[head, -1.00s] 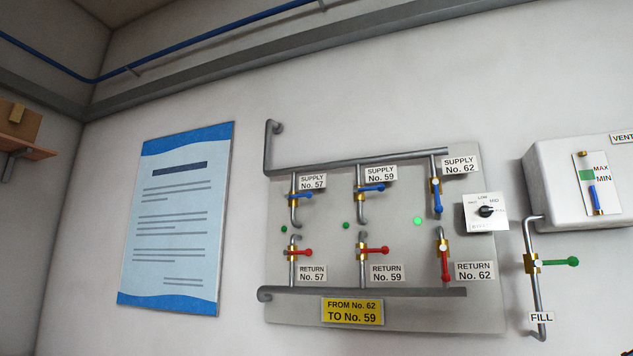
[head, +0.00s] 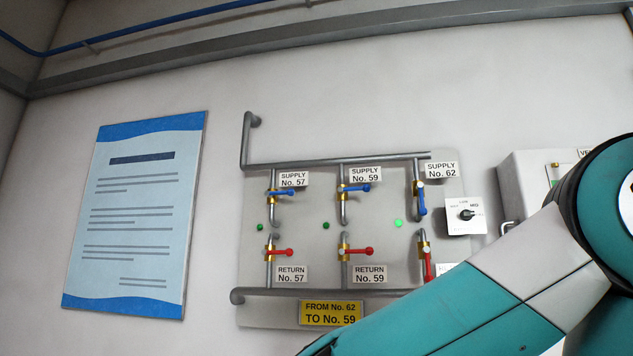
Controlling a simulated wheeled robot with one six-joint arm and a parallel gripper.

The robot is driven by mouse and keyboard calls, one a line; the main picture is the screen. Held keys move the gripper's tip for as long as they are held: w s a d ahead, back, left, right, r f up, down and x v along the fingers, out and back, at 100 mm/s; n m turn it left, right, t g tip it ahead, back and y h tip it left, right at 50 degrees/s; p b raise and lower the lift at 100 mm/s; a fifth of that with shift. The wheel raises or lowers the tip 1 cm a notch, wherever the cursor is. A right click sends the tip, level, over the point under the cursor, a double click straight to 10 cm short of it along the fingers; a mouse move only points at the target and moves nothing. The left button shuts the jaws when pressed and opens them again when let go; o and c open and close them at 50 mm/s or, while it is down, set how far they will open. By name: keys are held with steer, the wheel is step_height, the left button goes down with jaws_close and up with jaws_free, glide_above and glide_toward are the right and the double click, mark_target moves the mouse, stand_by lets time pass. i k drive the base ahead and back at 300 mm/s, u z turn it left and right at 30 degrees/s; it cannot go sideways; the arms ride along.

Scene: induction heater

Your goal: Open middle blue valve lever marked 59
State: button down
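The blue lever of Supply No. 59 (head: 357,188) is in the middle of the upper valve row in the head view. It points sideways to the right, across its vertical pipe, on a brass valve body. Its label (head: 365,174) sits just above right. The Supply No. 62 blue lever (head: 421,199) on the right hangs down along its pipe. The Supply No. 57 blue lever (head: 282,191) on the left points sideways. My arm enters from the right and runs to the lower middle; my gripper is outside the picture.
Red return levers No. 57 (head: 282,252) and No. 59 (head: 361,251) point sideways; the No. 62 red lever (head: 428,268) hangs down, partly behind my arm. A yellow sign (head: 331,313) reads "From No. 62 to No. 59".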

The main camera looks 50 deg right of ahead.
mark_target(366, 188)
steer(key=z, duration=0.1)
steer(key=i, duration=0.75)
steer(key=z, duration=0.7)
steer(key=i, duration=0.35)
steer(key=z, duration=0.25)
